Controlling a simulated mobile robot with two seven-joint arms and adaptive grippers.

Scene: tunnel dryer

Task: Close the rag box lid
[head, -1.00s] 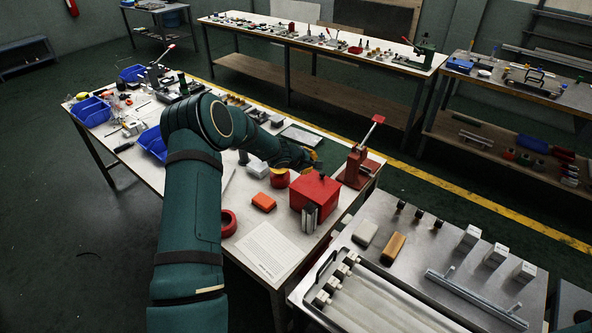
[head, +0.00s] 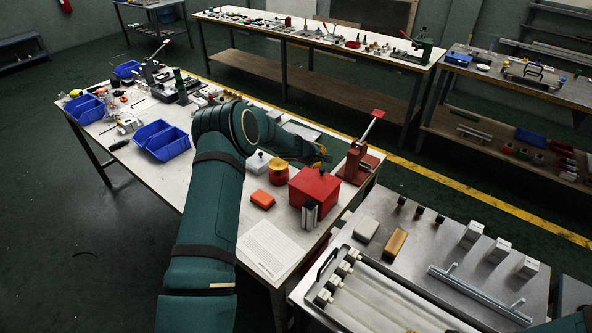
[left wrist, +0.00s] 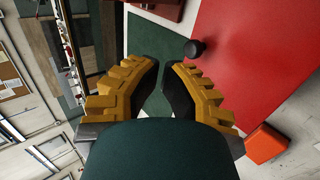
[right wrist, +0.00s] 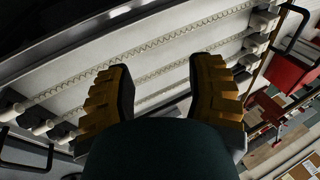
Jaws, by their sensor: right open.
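The red rag box (head: 311,194) stands near the right end of the white workbench. Its red lid (head: 316,180) has a small black knob and looks down on the box; I cannot tell whether a gap remains. My left gripper (head: 323,157) is just behind and above the lid. In the left wrist view, its yellow-black fingers (left wrist: 167,66) are angled inward with a narrow empty gap, beside the black knob (left wrist: 194,48) and the large red surface.
A red toggle press (head: 358,163) stands right behind the box. A red-yellow round container (head: 278,171), an orange block (head: 262,199) and a paper sheet (head: 268,248) lie to its left. Grey metal pieces (head: 310,215) stand against its front. The rod tray (head: 333,262) is in front.

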